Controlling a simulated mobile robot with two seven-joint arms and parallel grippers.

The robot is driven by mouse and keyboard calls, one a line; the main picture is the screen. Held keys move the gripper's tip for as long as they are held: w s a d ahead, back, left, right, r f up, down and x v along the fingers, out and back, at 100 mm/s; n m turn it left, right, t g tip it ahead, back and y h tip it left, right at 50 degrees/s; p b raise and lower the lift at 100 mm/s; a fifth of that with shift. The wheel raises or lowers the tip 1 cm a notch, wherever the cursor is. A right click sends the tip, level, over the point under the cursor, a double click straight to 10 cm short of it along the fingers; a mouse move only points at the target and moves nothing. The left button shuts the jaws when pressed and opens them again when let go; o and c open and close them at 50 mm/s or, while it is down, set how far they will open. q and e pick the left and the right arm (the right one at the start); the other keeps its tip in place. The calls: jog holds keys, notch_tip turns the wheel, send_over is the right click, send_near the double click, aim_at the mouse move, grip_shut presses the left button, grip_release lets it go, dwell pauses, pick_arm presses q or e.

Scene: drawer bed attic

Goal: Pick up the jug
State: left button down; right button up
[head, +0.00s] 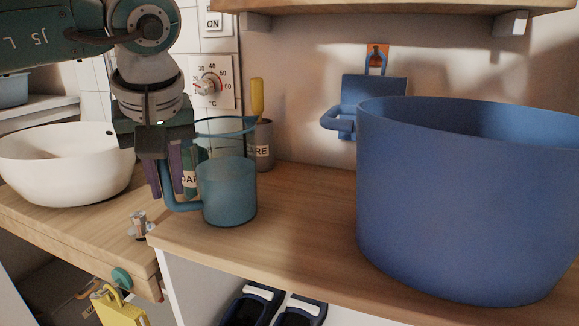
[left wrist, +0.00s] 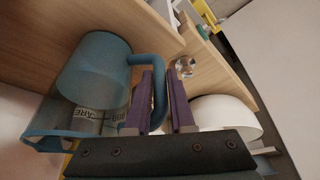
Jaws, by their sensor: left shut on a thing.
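The teal jug (head: 228,193) appears upright on the wooden counter, near its left front corner. Its curved handle is on its left side. My left gripper (head: 170,180) is beside the jug, with its purple fingers at the handle. In the left wrist view, the handle lies between the two fingers of the gripper (left wrist: 162,95), which is shut on it. The jug's body (left wrist: 93,72) is left of the fingers there. Whether the jug's base touches the counter is hard to tell. My right gripper is not in view.
A big blue pot (head: 450,205) stands right, a white bowl (head: 65,165) left. A blue thing (head: 375,95) hangs on the wall. Bare counter (head: 305,215) separates jug and pot.

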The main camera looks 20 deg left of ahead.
pick_arm(q)
notch_tip(320, 180, up, 20)
jog(key=p, duration=0.2)
jog(key=shift+p, duration=0.4)
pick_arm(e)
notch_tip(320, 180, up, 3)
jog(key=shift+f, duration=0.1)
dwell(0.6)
